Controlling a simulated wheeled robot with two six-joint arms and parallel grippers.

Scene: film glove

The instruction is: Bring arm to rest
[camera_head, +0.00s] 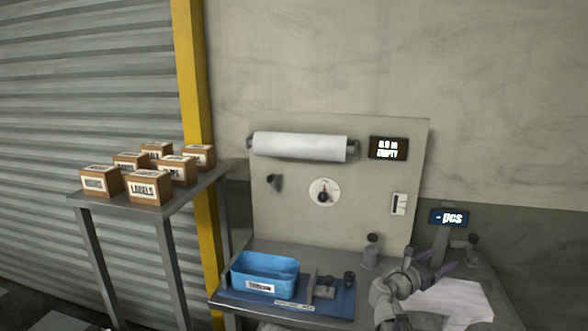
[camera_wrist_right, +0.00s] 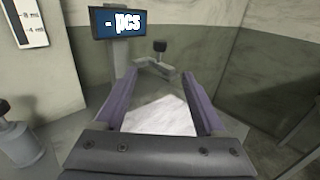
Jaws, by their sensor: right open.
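My right gripper (camera_head: 434,262) is above the right part of the workbench in the head view, over a white sheet (camera_head: 456,300). In the right wrist view its two purple-grey fingers (camera_wrist_right: 162,92) stand wide apart with nothing between them. The white sheet (camera_wrist_right: 162,115) shows below and beyond them. A display reading "- pcs" (camera_head: 449,217) stands behind the gripper, and it also shows at the top of the right wrist view (camera_wrist_right: 118,23). My left gripper does not show.
A blue bin (camera_head: 264,276) sits on a blue mat (camera_head: 335,302) at the bench's left. A panel (camera_head: 385,165) with a white roll (camera_head: 300,146) rises behind. Several labelled boxes (camera_head: 148,187) stand on a side table (camera_head: 185,204).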

